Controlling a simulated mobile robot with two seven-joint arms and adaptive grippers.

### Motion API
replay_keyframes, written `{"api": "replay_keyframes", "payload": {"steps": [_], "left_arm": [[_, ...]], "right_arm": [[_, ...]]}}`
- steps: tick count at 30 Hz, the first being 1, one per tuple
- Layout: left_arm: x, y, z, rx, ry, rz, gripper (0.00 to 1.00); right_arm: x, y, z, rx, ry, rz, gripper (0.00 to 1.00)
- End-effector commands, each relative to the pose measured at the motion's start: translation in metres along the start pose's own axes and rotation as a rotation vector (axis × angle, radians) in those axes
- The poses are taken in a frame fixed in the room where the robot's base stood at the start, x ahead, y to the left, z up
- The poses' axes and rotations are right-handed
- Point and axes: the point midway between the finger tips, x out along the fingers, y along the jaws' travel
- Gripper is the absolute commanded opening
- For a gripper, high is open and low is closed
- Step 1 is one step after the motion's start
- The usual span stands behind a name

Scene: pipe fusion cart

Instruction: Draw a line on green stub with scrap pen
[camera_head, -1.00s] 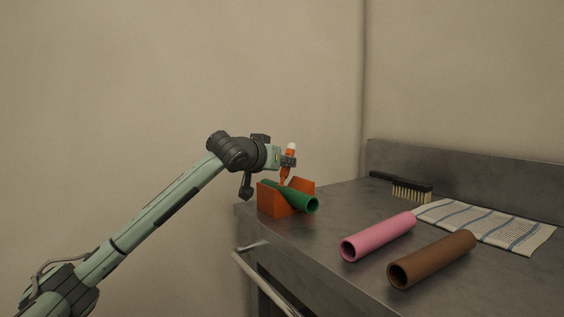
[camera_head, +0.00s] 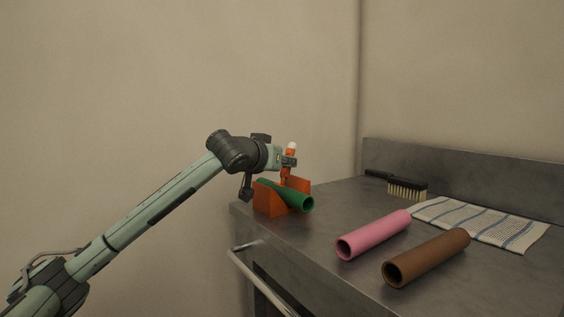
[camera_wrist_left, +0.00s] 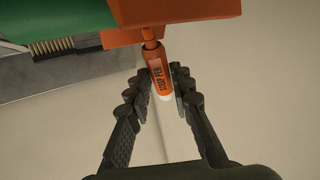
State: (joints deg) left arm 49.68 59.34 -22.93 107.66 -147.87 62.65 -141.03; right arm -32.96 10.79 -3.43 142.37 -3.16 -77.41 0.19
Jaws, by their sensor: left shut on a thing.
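The green stub (camera_head: 294,200) lies tilted in an orange cradle (camera_head: 267,199) at the left end of the metal cart top. It also shows at the top left of the left wrist view (camera_wrist_left: 55,18). My left gripper (camera_head: 287,161) is shut on the orange scrap pen (camera_head: 291,150), whose white end points up. In the left wrist view the pen (camera_wrist_left: 159,71) sits between my left fingers (camera_wrist_left: 160,85), its narrow end towards the cradle. Whether the tip touches the stub is hidden. My right gripper is not in view.
A pink tube (camera_head: 374,235) and a brown tube (camera_head: 427,258) lie on the cart top (camera_head: 330,205) right of the cradle. A black brush (camera_head: 405,188) and a striped cloth (camera_head: 480,222) lie behind them. A rail (camera_head: 262,284) runs along the cart's front.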

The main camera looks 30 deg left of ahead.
Motion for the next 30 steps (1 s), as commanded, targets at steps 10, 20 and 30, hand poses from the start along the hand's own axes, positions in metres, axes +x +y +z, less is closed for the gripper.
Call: {"api": "replay_keyframes", "payload": {"steps": [10,20,30], "left_arm": [[-0.003,0.005,0.001,0.0,-0.002,0.0,0.0],[-0.006,0.01,0.001,0.0,0.0,0.0,0.0],[-0.009,0.016,0.003,0.0,0.0,-0.001,0.0]], "right_arm": [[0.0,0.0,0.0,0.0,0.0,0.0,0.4],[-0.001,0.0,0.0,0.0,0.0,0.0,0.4],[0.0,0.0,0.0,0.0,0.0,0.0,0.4]]}}
